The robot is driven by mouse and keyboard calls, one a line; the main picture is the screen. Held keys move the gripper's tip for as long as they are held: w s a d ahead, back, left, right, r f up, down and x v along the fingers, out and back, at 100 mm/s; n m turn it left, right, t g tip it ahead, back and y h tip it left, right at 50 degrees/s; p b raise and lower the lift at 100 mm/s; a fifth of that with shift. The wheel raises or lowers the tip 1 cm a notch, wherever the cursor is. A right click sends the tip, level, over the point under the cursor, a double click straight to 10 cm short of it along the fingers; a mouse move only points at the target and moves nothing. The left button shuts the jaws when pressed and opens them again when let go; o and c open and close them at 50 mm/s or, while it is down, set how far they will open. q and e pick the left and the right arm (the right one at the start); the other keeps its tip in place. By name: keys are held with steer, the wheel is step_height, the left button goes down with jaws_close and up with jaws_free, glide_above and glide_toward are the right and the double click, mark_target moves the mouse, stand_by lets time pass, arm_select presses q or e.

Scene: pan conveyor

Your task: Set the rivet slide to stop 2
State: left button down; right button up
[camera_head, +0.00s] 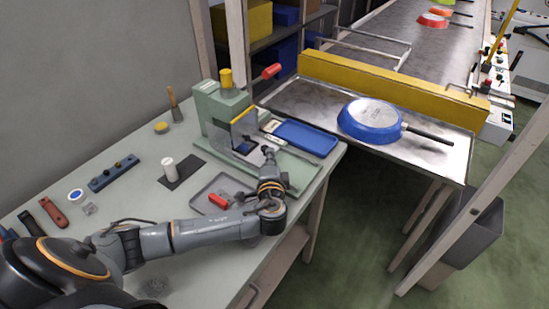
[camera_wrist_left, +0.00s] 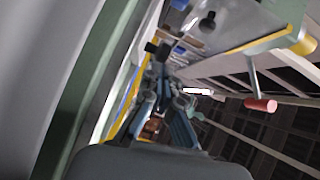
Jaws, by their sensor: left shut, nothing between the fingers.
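The green riveting press (camera_head: 222,112) stands on the bench with a yellow cap (camera_head: 225,78) on top and a red-knobbed lever (camera_head: 271,71) at its right. In the left wrist view the red knob (camera_wrist_left: 262,105) and yellow cap (camera_wrist_left: 304,46) also show. My left gripper (camera_head: 267,152) is shut and empty, low in front of the press, left of the blue tray (camera_head: 306,135). Its fingers (camera_wrist_left: 163,80) point away from the wrist camera. I cannot make out the rivet slide or its stop marks; the gripper may cover part of them. My right gripper is out of view.
A blue pan (camera_head: 370,121) lies on the metal conveyor end (camera_head: 440,160), by a yellow guard (camera_head: 390,85). On the bench are a grey tray (camera_head: 200,200) with a red-handled tool, a white cylinder (camera_head: 168,168) on a dark mat and a blue block (camera_head: 114,172).

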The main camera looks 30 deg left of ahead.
mark_target(257, 157)
arm_select(q)
steer(key=a, duration=0.5)
steer(key=shift+w, duration=0.15)
steer(key=shift+d+r, duration=0.1)
stand_by(0.3)
